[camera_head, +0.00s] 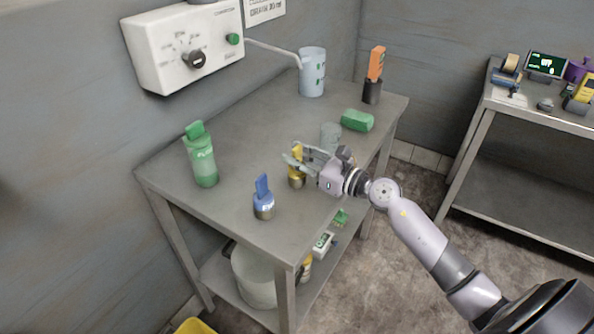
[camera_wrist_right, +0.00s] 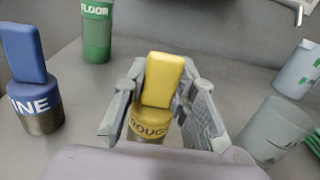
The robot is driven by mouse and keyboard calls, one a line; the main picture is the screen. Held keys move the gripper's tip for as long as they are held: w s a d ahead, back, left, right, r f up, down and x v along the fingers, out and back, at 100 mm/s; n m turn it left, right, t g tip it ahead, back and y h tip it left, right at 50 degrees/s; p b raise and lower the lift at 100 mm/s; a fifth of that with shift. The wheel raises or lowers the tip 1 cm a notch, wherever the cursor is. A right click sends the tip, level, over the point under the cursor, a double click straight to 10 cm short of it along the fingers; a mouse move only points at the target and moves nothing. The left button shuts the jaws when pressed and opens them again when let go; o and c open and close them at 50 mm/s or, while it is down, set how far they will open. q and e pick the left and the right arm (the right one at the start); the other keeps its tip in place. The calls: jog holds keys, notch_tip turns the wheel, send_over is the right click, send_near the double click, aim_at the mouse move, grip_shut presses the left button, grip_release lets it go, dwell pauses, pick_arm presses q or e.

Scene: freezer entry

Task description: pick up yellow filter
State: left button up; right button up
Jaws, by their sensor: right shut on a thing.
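The yellow filter (camera_head: 297,165) stands upright on the grey metal table (camera_head: 240,130), with a yellow flat top and a metallic lower part. In the right wrist view the yellow filter (camera_wrist_right: 162,82) is between the fingers, and its base reads "ROUG", partly hidden. My right gripper (camera_head: 300,160) reaches in from the right and is shut on the filter; it also shows in the right wrist view (camera_wrist_right: 160,105). I cannot tell whether the filter's base touches the table. My left gripper is in neither view.
A blue filter (camera_head: 263,198) and green bottle (camera_head: 201,155) stand to the left. A translucent cup (camera_head: 331,137) stands close behind the gripper.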

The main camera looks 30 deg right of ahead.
grip_shut()
jog(key=shift+r, duration=0.1)
